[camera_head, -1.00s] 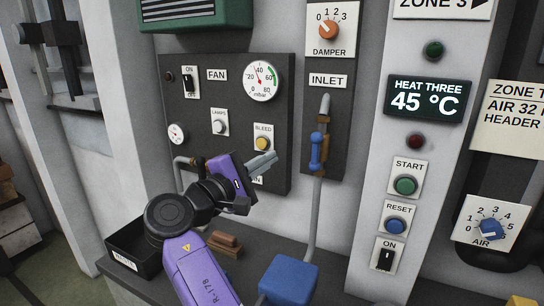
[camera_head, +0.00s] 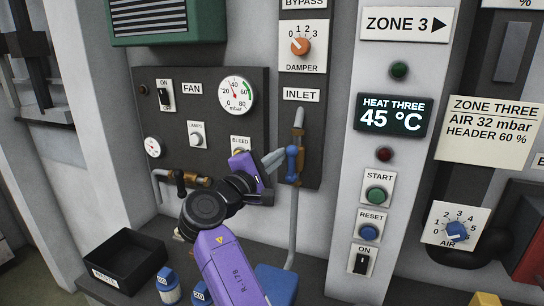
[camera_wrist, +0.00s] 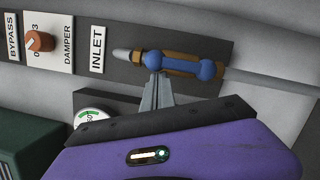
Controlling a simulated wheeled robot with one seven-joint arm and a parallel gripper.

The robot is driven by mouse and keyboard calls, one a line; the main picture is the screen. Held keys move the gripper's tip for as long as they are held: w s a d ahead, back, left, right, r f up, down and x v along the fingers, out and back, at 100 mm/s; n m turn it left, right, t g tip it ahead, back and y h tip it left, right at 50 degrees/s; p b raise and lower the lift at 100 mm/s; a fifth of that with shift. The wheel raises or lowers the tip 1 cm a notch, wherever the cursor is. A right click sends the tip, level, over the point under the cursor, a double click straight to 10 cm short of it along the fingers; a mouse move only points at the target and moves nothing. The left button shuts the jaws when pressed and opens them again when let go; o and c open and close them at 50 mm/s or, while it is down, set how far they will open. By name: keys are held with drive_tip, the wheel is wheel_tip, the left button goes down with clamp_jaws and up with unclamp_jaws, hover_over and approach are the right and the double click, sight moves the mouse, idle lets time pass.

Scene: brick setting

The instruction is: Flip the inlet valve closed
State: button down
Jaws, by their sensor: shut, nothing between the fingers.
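The inlet valve has a blue lever (camera_head: 292,163) on a brass body, set in a grey vertical pipe under the INLET label (camera_head: 301,95). The lever lies in line with the pipe. In the wrist view the lever (camera_wrist: 182,66) runs across the brass body, with a rounded knob at each end. My gripper (camera_head: 280,155) is shut and empty, its tips just left of the lever. In the wrist view my gripper's tips (camera_wrist: 157,80) are at the lever's upper end. I cannot tell whether they touch it.
The fan panel (camera_head: 215,85), with its gauge and switches, is left of the valve. The display column (camera_head: 392,115) with buttons stands to the right. Below are a black tray (camera_head: 125,258), a blue box (camera_head: 277,283) and a brass-fitted side pipe (camera_head: 195,181).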

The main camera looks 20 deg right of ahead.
sight(295, 154)
drive_tip(key=shift+s+d+r+m+b, duration=0.1)
drive_tip(key=shift+d+r+m+b, duration=0.1)
drive_tip(key=shift+m+b, duration=0.55)
idle(0.3)
drive_tip(key=m+b, duration=0.1)
drive_tip(key=m, duration=0.1)
drive_tip(key=s+d+m+g+y+b, duration=0.1)
drive_tip(key=m, duration=0.2)
drive_tip(key=d+r+m+b, duration=0.1)
drive_tip(key=m, duration=0.2)
drive_tip(key=shift+s+y, duration=0.25)
drive_tip(key=shift+y, duration=0.15)
drive_tip(key=m, duration=0.1)
drive_tip(key=d+m+y+b, duration=0.1)
drive_tip(key=m, duration=0.1)
drive_tip(key=shift+s+b, duration=0.3)
drive_tip(key=shift+s, duration=0.1)
drive_tip(key=m, duration=0.1)
drive_tip(key=m+y+b, duration=0.1)
drive_tip(key=d+m, duration=0.1)
drive_tip(key=m, duration=0.1)
drive_tip(key=shift+s+f+b, duration=0.35)
drive_tip(key=shift+s+b, duration=0.05)
drive_tip(key=shift+d, duration=0.1)
